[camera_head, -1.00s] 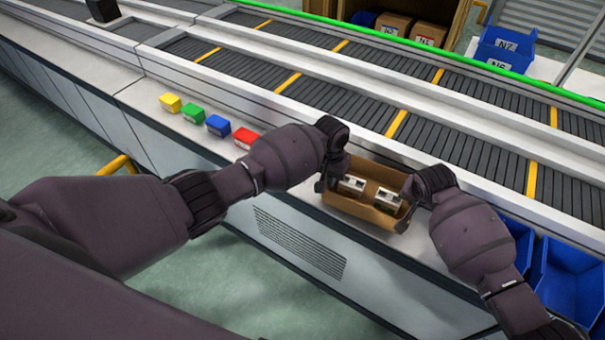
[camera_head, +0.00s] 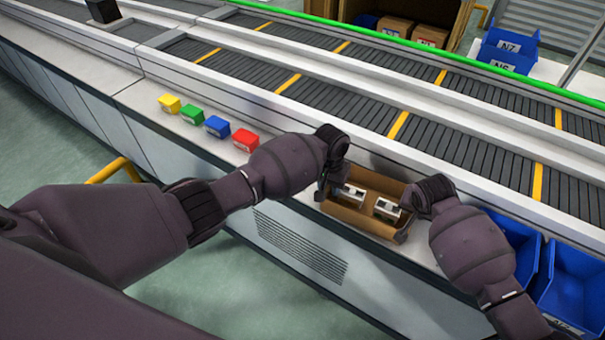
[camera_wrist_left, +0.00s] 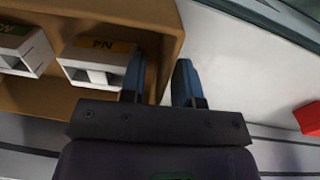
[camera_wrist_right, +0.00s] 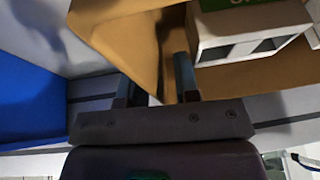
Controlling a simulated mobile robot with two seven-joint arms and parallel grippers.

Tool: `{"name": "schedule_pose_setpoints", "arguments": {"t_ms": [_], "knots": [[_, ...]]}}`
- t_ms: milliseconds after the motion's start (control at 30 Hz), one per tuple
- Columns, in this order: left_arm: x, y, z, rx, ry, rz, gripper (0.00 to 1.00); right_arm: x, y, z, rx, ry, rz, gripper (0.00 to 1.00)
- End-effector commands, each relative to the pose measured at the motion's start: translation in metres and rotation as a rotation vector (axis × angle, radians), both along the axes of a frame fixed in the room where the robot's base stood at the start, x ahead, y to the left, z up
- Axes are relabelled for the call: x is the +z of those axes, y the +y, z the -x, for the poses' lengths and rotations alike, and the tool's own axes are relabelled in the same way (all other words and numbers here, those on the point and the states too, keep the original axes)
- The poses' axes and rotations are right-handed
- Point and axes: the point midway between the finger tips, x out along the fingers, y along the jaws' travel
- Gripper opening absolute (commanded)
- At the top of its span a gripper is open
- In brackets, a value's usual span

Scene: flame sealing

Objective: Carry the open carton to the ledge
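The open carton (camera_head: 352,217) is a brown box with its top open, low over or on the white front ledge (camera_head: 300,172); I cannot tell whether it touches. Two white, box-like items (camera_head: 348,195) (camera_head: 387,208) are in it, one with a yellow label and one with a green label. My left gripper (camera_head: 325,185) is at the carton's left end wall (camera_wrist_left: 168,50), with one finger on each side of it. My right gripper (camera_head: 408,212) is at the right end wall (camera_wrist_right: 150,45), also straddling it. The fingertips are partly hidden in the head view.
Yellow (camera_head: 169,103), green (camera_head: 192,114), blue (camera_head: 217,126) and red (camera_head: 245,140) blocks stand in a row on the ledge left of the carton. The conveyor (camera_head: 350,105) runs behind. Blue bins (camera_head: 570,285) are at the right. A yellow rail (camera_head: 112,170) is at the left.

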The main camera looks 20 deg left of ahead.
Motion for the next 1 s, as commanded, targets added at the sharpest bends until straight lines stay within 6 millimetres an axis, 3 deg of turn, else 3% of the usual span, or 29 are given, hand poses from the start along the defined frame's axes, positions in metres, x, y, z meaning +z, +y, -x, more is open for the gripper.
{"name": "schedule_pose_setpoints", "arguments": {"t_ms": [600, 800, 1000], "knots": [[0.100, 0.006, -0.001, 0.000, -0.003, 0.000, 0.30, 0.000, 0.000, 0.000, 0.000, 0.000, 0.000, 0.30], [0.114, 0.007, -0.001, 0.000, -0.001, 0.000, 0.30, 0.000, 0.000, 0.000, 0.000, 0.000, 0.000, 0.30], [0.117, 0.007, -0.001, 0.000, 0.000, 0.000, 0.30, 0.010, 0.000, 0.004, 0.000, 0.000, -0.001, 0.30]]}}
